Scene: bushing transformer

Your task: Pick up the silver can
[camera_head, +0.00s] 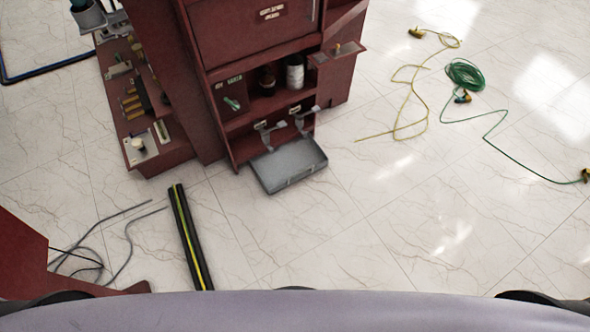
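A silver-white can (295,73) stands upright in the upper open shelf of the dark red cabinet (225,50). A dark can or jar (267,80) stands just to its left on the same shelf. The can's base is partly hard to make out in the shelf's shadow. Neither of my grippers shows in the head view.
A grey metal case (290,166) lies in front of the cabinet's lower shelf. A small side shelf (338,54) sticks out at right. A black-yellow cable cover (189,235) and grey cables (92,237) lie on the left floor. Yellow (424,96) and green (464,74) cords lie at right.

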